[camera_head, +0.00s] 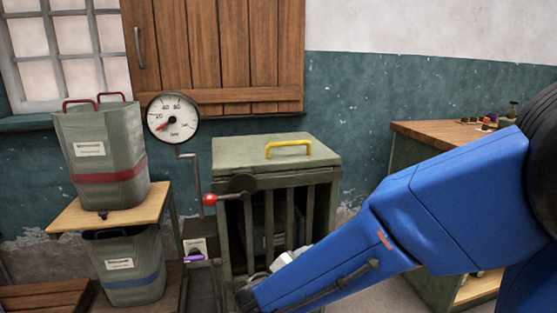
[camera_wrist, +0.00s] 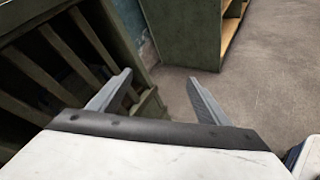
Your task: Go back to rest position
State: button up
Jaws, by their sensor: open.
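My gripper (camera_wrist: 160,92) shows in the wrist view with its two grey fingers spread apart and nothing between them. The left finger is close in front of the slatted side of a green crate-like cabinet (camera_wrist: 30,75); I cannot tell whether it touches. The right finger is over bare floor. In the head view my blue arm reaches from the right edge down to the lower middle, in front of the green slatted cabinet (camera_head: 240,151). My fingertips are not visible there.
A wooden-topped bench (camera_head: 420,130) with small items stands at right. Two grey bins, the upper (camera_head: 100,130) with a red band and the lower (camera_head: 132,285) with a blue band, stand on a shelf at left. A gauge (camera_head: 172,112) and a red-knobbed lever (camera_head: 210,199) are beside the cabinet. Floor (camera_wrist: 265,75) is clear.

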jog(key=s+d+m+g+y, duration=0.1)
jog(key=s+d+m+g, duration=0.4)
jog(key=d, duration=0.4)
jog(key=s+d+m+g, duration=0.3)
jog(key=s+d+m, duration=0.35)
jog(key=d, duration=0.25)
jog(key=s+r+m+t+y, duration=0.1)
jog(key=s+r+m+y, duration=0.3)
jog(key=s+m+y, duration=0.3)
jog(key=s+m, duration=0.2)
jog(key=m, duration=0.3)
